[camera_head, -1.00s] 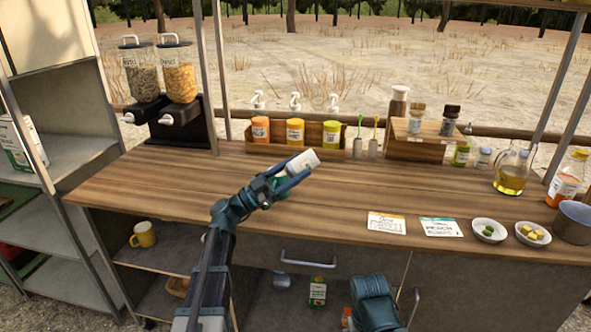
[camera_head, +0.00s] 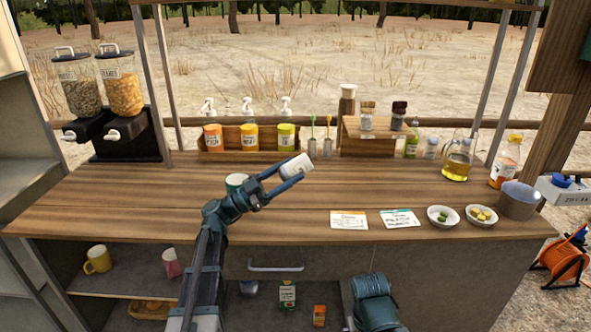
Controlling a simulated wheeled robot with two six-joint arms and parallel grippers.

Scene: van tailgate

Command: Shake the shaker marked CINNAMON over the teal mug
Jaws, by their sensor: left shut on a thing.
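My left gripper (camera_head: 284,178) is shut on a white-bodied shaker (camera_head: 297,165) and holds it tilted above the counter. Any lettering on the shaker cannot be read. The teal mug (camera_head: 236,182) stands on the counter, partly hidden behind my left gripper and wrist. The shaker is to the right of the mug in the picture, not over it. Part of my right arm shows at the bottom; its gripper is out of view.
Two other shakers (camera_head: 367,116) (camera_head: 398,115) stand on a wooden step (camera_head: 371,143) at the back. Cards (camera_head: 349,220) and small bowls (camera_head: 443,217) lie at the front right. The left counter is clear.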

